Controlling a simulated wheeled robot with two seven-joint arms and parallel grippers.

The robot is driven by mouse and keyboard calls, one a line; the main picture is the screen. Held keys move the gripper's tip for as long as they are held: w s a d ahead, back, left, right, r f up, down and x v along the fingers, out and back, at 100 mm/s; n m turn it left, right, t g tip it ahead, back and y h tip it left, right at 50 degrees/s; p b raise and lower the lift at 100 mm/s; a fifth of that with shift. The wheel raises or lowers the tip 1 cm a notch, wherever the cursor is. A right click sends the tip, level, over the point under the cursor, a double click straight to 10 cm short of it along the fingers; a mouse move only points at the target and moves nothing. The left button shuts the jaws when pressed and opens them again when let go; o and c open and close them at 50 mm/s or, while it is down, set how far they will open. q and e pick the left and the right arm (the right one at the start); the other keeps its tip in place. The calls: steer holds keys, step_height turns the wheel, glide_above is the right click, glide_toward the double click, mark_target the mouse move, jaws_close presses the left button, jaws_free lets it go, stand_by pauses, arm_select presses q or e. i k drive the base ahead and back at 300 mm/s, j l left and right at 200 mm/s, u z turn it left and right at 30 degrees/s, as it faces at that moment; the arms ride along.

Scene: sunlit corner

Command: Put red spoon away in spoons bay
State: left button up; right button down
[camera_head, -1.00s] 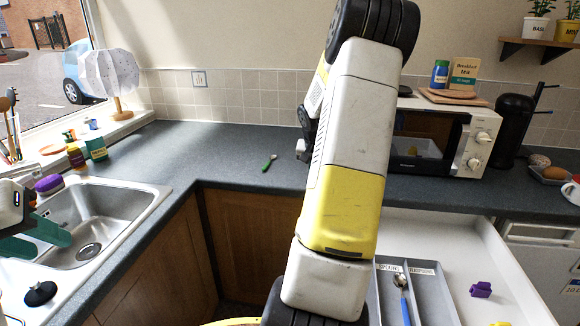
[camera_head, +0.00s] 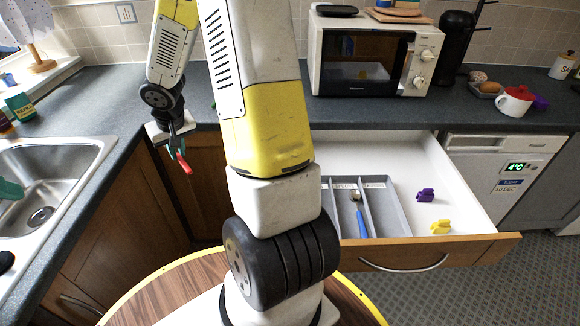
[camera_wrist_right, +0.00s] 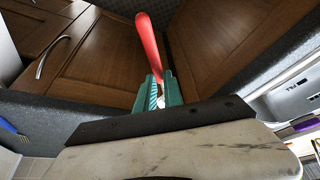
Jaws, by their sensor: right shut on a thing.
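My right gripper (camera_head: 176,146), with teal fingers, is shut on the red spoon (camera_head: 184,164) in front of the worktop's edge, left of the open drawer. In the right wrist view the spoon's red handle (camera_wrist_right: 150,45) sticks out beyond the fingers (camera_wrist_right: 160,92); its other end is hidden between them. The grey cutlery tray (camera_head: 396,219) lies in the drawer (camera_head: 466,214), partly behind my right arm. A blue-handled utensil (camera_head: 361,220) lies in one bay. My left gripper (camera_head: 10,189) shows only in part at the left edge.
Purple (camera_head: 426,195) and yellow (camera_head: 440,227) pieces lie in the drawer right of the tray. The microwave (camera_head: 368,55) stands behind the drawer. The sink (camera_head: 75,160) is at the left. A round wooden top with yellow rim (camera_head: 165,290) is in front.

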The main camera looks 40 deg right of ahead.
mark_target(344, 214)
steer(key=k+j+z, duration=0.1)
steer(key=z, duration=1.15)
steer(key=k+l, duration=0.3)
steer(key=k, duration=0.2)
steer(key=j+z, duration=0.05)
